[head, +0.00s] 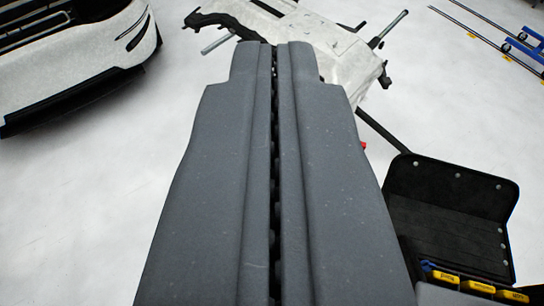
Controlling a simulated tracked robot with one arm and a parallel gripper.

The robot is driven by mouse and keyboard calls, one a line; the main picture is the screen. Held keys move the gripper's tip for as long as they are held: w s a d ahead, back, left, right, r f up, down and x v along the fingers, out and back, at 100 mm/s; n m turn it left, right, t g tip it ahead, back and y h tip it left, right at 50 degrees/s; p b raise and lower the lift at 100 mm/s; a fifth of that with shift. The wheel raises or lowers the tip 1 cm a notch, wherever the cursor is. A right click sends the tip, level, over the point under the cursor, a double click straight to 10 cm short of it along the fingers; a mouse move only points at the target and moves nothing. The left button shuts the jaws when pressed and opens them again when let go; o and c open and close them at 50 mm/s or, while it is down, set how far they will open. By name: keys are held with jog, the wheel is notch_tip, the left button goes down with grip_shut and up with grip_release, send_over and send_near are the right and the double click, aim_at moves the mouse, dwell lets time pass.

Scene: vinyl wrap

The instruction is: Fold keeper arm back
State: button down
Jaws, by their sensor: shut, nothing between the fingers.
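My gripper (272,48) fills the middle of the view. Its two grey fingers lie side by side with only a thin dark slit between them, shut and empty. Beyond the fingertips is a white panel (335,42) with black fittings, partly hidden by the fingers. A metal rod with a dark end (392,26) sticks out at its upper right. A shorter silver rod (216,43) sticks out at its left, below a black bar (218,19). I cannot tell which of these parts is the keeper arm.
A white car bumper (95,52) with a black lower edge stands at the upper left. A black tray (452,185) with yellow-labelled tools (478,287) is at the lower right. Dark rails with blue fittings (520,45) lie at the upper right. The pale floor (90,210) is clear at left.

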jog(key=shift+s, duration=0.1)
jog(key=w+f+n+g+h+b, duration=0.15)
jog(key=w+f+n, duration=0.3)
jog(key=f, duration=0.45)
jog(key=w+f+n+h+b, duration=0.1)
jog(key=w+f+n+b, duration=0.1)
jog(key=w+f+n, duration=0.5)
jog(key=w+f+n+g+h+b, duration=0.15)
jog(key=f+n, duration=0.35)
jog(key=f, duration=0.6)
jog(key=w+a+f+n+g+b, duration=0.1)
jog(key=a+f+n+b, duration=0.1)
jog(key=f+n, duration=0.8)
jog(key=w+a+f+n+b, duration=0.15)
jog(key=f+n, duration=0.45)
jog(key=f, duration=0.7)
jog(key=w+r+b+x, duration=0.1)
jog(key=b+x, duration=0.1)
jog(key=x, duration=1)
jog(key=shift+w+r, duration=0.2)
jog(key=shift+w, duration=0.1)
jog(key=shift+a, duration=0.15)
